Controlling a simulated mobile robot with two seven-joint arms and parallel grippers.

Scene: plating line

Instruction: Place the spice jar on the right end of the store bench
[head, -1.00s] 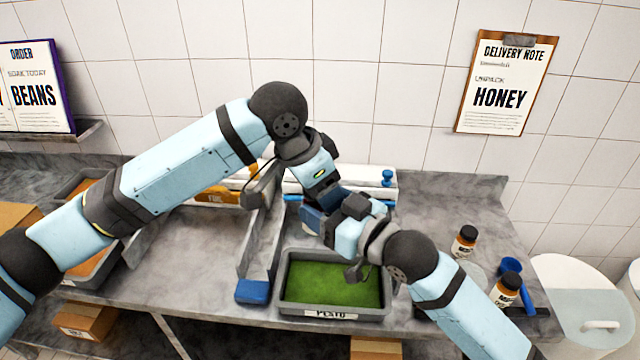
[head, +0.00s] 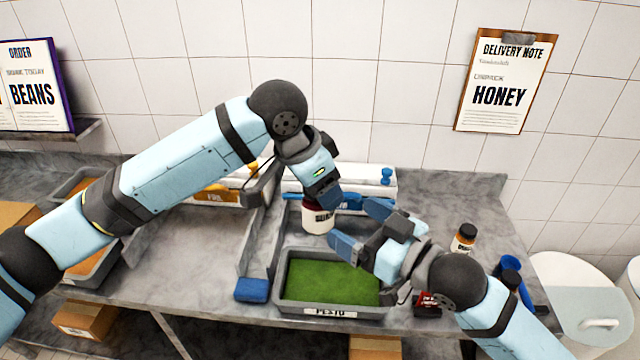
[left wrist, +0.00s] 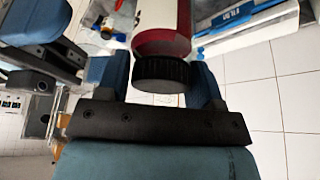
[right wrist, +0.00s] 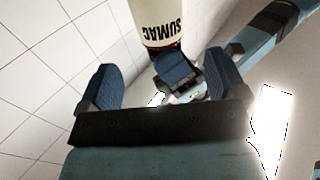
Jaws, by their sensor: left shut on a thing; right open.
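The spice jar (head: 318,217) is white with a red band, a black lid and the label SUMAC. My left gripper (head: 322,197) is shut on it and holds it above the bench, behind the green pesto tray. In the left wrist view the jar (left wrist: 162,35) sits between the fingers, lid toward the gripper. My right gripper (head: 361,230) is open and empty, just right of the jar. The jar also shows ahead of its fingers in the right wrist view (right wrist: 158,22), apart from them. The grey stone bench (head: 420,200) runs below; which part is the store bench's right end is unclear.
The pesto tray (head: 330,312) stands at the front, with a blue block (head: 251,290) left of it. Small jars (head: 464,238) and a blue scoop (head: 511,264) stand at the right. A white bin (head: 565,290) is beyond the bench's right edge.

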